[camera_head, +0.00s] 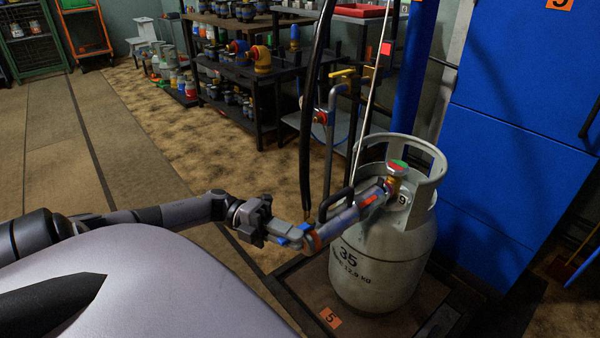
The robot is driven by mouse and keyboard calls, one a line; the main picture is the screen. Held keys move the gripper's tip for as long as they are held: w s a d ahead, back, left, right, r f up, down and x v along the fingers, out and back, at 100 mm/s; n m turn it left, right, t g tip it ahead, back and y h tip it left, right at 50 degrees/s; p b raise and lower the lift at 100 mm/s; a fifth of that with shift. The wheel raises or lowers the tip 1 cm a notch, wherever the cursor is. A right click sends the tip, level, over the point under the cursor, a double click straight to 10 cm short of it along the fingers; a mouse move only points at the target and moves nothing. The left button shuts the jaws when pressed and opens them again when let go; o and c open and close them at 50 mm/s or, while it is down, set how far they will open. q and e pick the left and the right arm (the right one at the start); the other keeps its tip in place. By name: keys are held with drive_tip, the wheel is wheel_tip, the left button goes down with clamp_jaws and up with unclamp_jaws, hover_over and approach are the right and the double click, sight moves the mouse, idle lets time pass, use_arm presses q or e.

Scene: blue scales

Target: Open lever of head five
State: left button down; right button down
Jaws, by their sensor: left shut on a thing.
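A filling head (340,222), a grey tube with an orange ring, a black loop handle and a red part, sits against the brass valve (393,182) of a grey gas cylinder (375,275). The cylinder stands upright on a scale platform (408,322) with an orange "5" tag (330,318). My left gripper (287,234) reaches in from the left and is shut at the near end of the head, beside small blue parts. The exact grip, and which part is the lever, are hard to tell. My right gripper is not in view.
A black hose (307,130) rises from the head. A blue cabinet (530,80) stands close behind the cylinder at the right. Dark shelves (245,85) with fittings stand at the back. The floor at the left is clear.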

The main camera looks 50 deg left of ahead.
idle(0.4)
use_arm(q)
drive_tip(key=c, duration=1.2)
unclamp_jaws()
drive_tip(key=v, duration=0.7)
